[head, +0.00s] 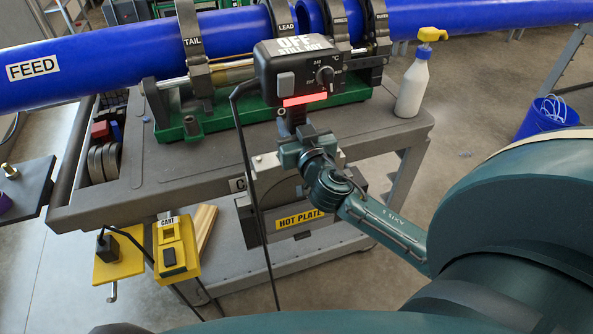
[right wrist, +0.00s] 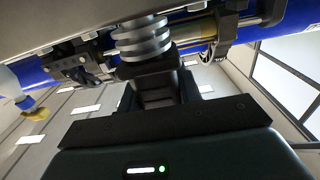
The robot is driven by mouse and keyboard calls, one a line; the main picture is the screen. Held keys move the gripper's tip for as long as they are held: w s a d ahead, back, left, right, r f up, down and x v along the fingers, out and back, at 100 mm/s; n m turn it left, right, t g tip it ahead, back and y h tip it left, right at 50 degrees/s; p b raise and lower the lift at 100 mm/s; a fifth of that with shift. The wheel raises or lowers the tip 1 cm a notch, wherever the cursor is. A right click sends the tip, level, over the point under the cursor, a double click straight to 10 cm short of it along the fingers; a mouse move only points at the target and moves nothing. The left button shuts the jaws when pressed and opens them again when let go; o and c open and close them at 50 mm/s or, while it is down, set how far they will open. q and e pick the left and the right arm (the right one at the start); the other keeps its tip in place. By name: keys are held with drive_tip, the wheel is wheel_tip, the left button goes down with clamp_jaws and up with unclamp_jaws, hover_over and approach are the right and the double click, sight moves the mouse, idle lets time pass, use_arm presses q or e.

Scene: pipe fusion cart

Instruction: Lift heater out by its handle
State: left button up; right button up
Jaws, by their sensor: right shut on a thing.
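The heater's dark control box (head: 268,75) has a knob, a grey switch and a lit red strip, and stands upright in front of the blue pipe. Its short dark handle (head: 291,117) runs down from the box. My right gripper (head: 297,137) is shut on the handle just below the box. The holder labelled HOT PLATE (head: 335,217) is below, on the cart's side; my gripper hides part of it, and I cannot tell where the heater plate sits. In the right wrist view, a grey ribbed part (right wrist: 143,38) shows beyond the fingers. My left gripper is not in view.
Blue pipe (head: 110,62) lies in green-based clamps (head: 225,122) on the grey cart (head: 180,165). A spray bottle (head: 414,85) stands at the cart's right end. A black cable (head: 246,160) hangs from the control box. Yellow CART box (head: 170,240) and blue bucket (head: 545,115) stand apart.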

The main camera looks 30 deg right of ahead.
clamp_jaws()
